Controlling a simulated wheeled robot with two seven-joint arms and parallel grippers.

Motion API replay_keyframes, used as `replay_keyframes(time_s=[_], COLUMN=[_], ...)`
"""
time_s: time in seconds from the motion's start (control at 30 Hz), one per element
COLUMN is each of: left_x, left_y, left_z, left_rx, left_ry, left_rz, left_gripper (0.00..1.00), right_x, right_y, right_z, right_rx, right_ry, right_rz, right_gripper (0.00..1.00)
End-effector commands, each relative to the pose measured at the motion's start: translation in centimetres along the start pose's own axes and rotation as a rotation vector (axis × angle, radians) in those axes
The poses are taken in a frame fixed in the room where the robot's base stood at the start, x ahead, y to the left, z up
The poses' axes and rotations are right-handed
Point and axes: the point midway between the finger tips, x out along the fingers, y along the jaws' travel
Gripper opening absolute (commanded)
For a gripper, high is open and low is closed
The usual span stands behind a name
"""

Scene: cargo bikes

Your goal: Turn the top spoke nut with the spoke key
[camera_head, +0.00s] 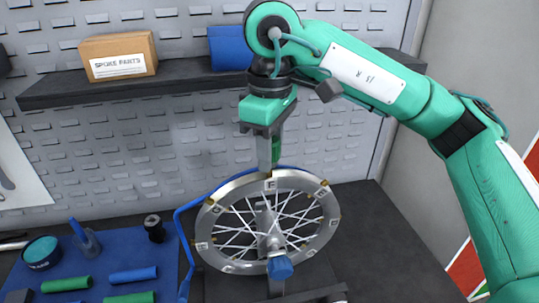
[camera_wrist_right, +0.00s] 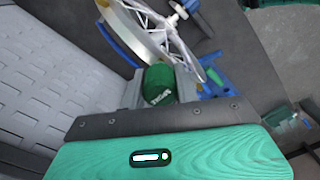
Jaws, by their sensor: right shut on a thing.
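A spoked wheel with a wide silver rim (camera_head: 236,190) stands upright in a dark stand on the bench, with lettered tags around the rim. The top tag, F (camera_head: 270,185), sits just below my right gripper (camera_head: 266,160). That gripper points straight down, its fingertips at or just above the top of the rim. It is shut on a green spoke key (camera_wrist_right: 160,84), whose handle shows between the fingers in the right wrist view. The key's lower end and the top spoke nut are hidden, so I cannot tell whether they touch. My left gripper is not in view.
A blue mat (camera_head: 105,270) at the left holds green and blue cylinders and a round tub (camera_head: 41,252). A shelf (camera_head: 180,88) with a spoke parts box (camera_head: 118,58) and a blue item (camera_head: 229,48) runs behind my right arm. The bench right of the wheel is clear.

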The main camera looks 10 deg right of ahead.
Motion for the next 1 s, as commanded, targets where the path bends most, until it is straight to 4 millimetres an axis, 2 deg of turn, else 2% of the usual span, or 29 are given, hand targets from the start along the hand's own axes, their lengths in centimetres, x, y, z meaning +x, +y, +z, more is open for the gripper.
replay_keyframes(time_s=[0.27,1.0], left_x=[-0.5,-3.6], left_y=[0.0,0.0], left_z=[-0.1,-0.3], left_rx=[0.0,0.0], left_ry=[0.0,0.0], left_rz=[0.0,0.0], left_gripper=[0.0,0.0], right_x=[-0.7,-5.1], right_y=[0.0,0.0], right_z=[0.0,0.0], right_rx=[0.001,0.001], right_ry=[0.002,0.002], right_rz=[0.001,0.001], right_gripper=[0.0,0.0])
